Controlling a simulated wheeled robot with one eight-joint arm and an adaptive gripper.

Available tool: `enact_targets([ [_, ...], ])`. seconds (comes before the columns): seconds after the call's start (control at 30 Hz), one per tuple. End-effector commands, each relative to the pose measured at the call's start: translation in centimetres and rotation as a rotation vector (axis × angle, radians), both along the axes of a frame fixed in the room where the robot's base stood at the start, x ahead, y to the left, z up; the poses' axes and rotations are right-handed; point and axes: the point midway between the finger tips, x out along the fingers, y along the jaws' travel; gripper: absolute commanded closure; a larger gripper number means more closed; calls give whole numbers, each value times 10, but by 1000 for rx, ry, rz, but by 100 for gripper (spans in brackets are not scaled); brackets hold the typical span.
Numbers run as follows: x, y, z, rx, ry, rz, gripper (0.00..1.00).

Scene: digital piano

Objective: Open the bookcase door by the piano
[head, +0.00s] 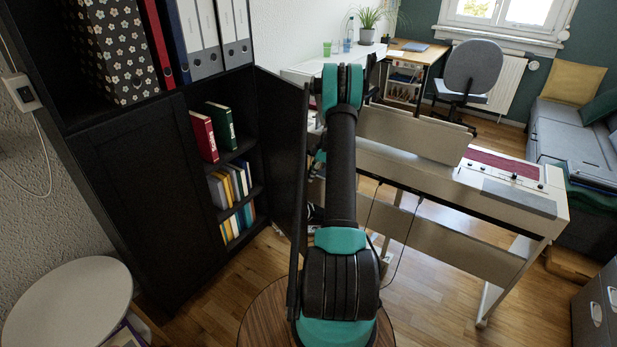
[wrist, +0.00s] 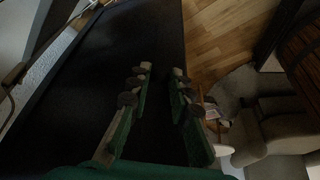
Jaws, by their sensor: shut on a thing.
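The black bookcase (head: 172,90) stands at the left in the head view. Its right door (head: 283,125) stands swung well open, and its left door (head: 135,195) is closed. In the wrist view the dark door panel (wrist: 85,75) fills much of the left half. My gripper (wrist: 162,70) is shut on the open door, its green fingers at the panel's edge. The exact contact is too dark to make out. In the head view my arm hides most of the gripper.
The digital piano (head: 510,195) stands to the right of the open door. A round white table (head: 65,305) is at the lower left, and a round wooden top (head: 262,315) is close below my arm. Open wooden floor (head: 430,285) lies beneath the piano.

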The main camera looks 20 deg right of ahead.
Motion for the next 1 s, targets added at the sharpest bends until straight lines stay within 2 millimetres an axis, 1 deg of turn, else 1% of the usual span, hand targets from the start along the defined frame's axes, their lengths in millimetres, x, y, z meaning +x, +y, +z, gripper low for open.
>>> enact_targets([
  [0.03,8,6,2,6,-18,2,100],
  [0.27,9,6,2,6,-16,2,100],
  [0.3,9,6,2,6,-16,2,75],
  [0.43,8,6,2,6,-15,2,60],
  [0.87,4,3,1,4,-11,-1,60],
  [1.0,3,1,7,3,-10,-2,60],
])
